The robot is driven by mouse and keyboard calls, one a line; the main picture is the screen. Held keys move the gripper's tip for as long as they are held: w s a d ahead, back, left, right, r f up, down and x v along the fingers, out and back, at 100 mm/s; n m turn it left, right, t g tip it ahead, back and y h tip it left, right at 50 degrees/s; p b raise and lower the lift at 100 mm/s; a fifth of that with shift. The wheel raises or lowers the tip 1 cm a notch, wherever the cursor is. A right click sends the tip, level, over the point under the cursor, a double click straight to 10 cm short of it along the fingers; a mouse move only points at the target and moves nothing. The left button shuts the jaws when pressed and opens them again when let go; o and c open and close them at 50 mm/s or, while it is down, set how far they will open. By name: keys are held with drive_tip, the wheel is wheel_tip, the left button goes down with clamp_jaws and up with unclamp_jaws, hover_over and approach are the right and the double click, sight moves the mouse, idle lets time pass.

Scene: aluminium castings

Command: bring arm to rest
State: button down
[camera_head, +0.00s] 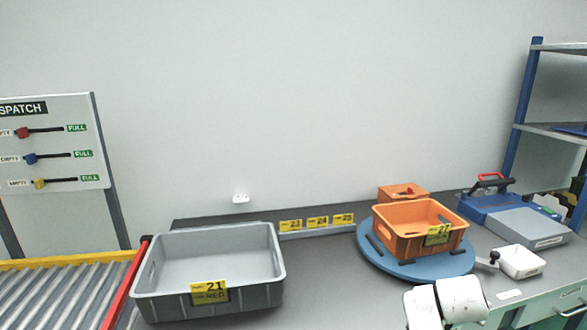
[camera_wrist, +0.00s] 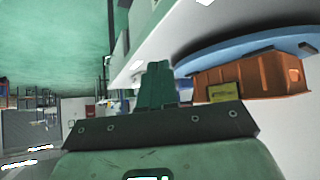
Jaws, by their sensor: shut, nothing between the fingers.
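My gripper (camera_wrist: 157,85) shows in the wrist view with its fingers together and nothing between them. In the head view only white parts of my arm show at the bottom right, in front of the bench; the fingers are not seen there. In the wrist view an orange crate (camera_wrist: 250,76) lies off to the right of the fingers, apart from them.
A grey crate (camera_head: 211,301) labelled 21 stands at the bench's left, beside a roller conveyor (camera_head: 62,295). A blue-and-grey device (camera_head: 527,230) and blue shelving (camera_head: 521,105) stand at right.

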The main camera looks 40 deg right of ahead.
drive_tip(key=s+a+f+n+t+y, duration=0.1)
drive_tip(key=a+f+n+y, duration=0.3)
drive_tip(key=a, duration=0.7)
drive_tip(key=s+a+f+n+y, duration=0.1)
drive_tip(key=a+f+n, duration=0.4)
drive_tip(key=a, duration=0.6)
drive_tip(key=s+a+f+n+y, duration=0.2)
drive_tip(key=s+a+n, duration=0.1)
drive_tip(key=a, duration=0.4)
drive_tip(key=s+a+f+n+g+y, duration=0.1)
drive_tip(key=s+a+f+n, duration=0.1)
drive_tip(key=s+a, duration=0.4)
drive_tip(key=shift+a+f+n+g+y, duration=0.2)
drive_tip(key=shift+a+n+g+y, duration=0.15)
drive_tip(key=shift+a+n, duration=0.3)
drive_tip(key=shift+s+d, duration=0.1)
